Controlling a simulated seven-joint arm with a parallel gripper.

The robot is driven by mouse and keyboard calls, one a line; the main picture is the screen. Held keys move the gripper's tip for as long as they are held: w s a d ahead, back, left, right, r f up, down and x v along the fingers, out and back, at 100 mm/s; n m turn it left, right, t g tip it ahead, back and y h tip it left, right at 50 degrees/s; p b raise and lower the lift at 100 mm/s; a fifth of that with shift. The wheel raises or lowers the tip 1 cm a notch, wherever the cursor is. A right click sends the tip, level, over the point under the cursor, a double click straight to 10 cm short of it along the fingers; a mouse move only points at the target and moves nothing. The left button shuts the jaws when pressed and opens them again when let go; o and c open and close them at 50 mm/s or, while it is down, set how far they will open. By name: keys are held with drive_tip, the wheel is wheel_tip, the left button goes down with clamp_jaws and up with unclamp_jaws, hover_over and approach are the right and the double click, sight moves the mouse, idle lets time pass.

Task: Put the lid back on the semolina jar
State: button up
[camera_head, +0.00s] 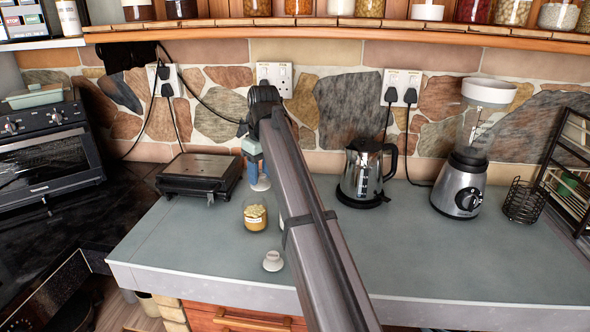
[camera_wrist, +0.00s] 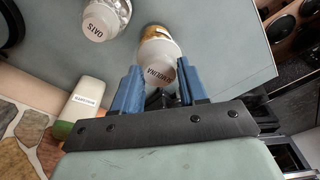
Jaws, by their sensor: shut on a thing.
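My gripper (camera_wrist: 159,75) has its two blue fingers shut on the white semolina lid (camera_wrist: 160,73), whose round face reads SEMOLINA. In the head view my gripper (camera_head: 257,168) hangs over the counter, with the pale lid (camera_head: 261,186) at its lower end, just behind and above the jar. The semolina jar (camera_head: 255,217) stands open and upright on the counter, with golden contents. In the wrist view the golden jar (camera_wrist: 152,31) shows beyond the lid, which hides much of it. The exact gap between lid and jar is unclear.
A white lid-like piece labelled OATS (camera_wrist: 101,20) lies nearby; it appears in front of the jar in the head view (camera_head: 272,261). A black grill (camera_head: 200,174) stands left, a kettle (camera_head: 363,172) right, and a blender (camera_head: 465,170) farther right. The front right counter is clear.

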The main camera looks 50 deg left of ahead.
drive_tip(key=shift+m, duration=0.6)
drive_tip(key=a, duration=0.5)
drive_tip(key=shift+w, duration=0.1)
wheel_tip(320, 180, down, 6)
drive_tip(key=shift+f, duration=0.25)
idle(2.0)
drive_tip(key=o, duration=1.1)
drive_tip(key=shift+o, duration=0.4)
